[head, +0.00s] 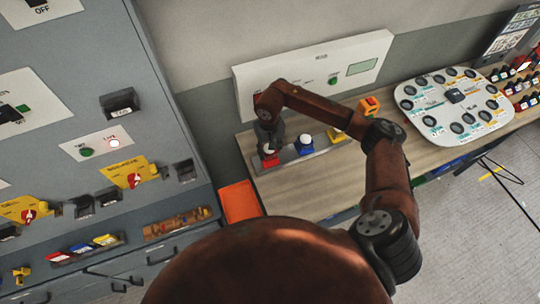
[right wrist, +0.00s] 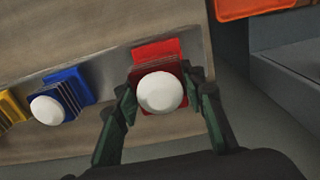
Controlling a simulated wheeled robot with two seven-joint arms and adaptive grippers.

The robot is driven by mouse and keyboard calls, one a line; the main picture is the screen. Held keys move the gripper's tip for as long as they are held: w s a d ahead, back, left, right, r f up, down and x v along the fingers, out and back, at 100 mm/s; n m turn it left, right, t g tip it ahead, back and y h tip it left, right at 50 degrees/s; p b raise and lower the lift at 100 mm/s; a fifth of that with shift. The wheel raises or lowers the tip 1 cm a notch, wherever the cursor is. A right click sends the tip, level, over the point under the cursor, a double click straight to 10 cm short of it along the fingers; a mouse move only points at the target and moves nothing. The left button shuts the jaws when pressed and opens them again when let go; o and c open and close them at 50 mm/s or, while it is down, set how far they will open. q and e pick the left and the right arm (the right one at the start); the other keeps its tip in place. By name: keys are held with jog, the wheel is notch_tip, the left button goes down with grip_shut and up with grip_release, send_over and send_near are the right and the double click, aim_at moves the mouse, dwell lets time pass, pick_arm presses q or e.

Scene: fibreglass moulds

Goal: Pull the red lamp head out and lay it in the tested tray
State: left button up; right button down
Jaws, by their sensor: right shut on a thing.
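The red lamp head (right wrist: 160,92) has a white dome and a dark red finned body in front of a red plate (right wrist: 155,48). It also shows at the left end of the row of lamps in the head view (head: 269,160). My right gripper (right wrist: 166,100) has a finger on each side of it and is shut on it. In the head view my right gripper (head: 269,140) hangs over that end of the row. The lamp head appears still at its place on the grey strip. An orange tray (head: 240,202) lies left of the bench, probably the tested tray. My left gripper is out of view.
A blue lamp head (head: 304,145) and a yellow one (head: 337,134) stand on the same strip. An orange block (head: 369,106) and a white board with round dials (head: 453,105) are farther right. A grey cabinet (head: 150,60) rises at left. The bench front (head: 310,185) is bare.

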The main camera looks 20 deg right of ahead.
jog(key=shift+r+p, duration=0.55)
jog(key=shift+r, duration=1.3)
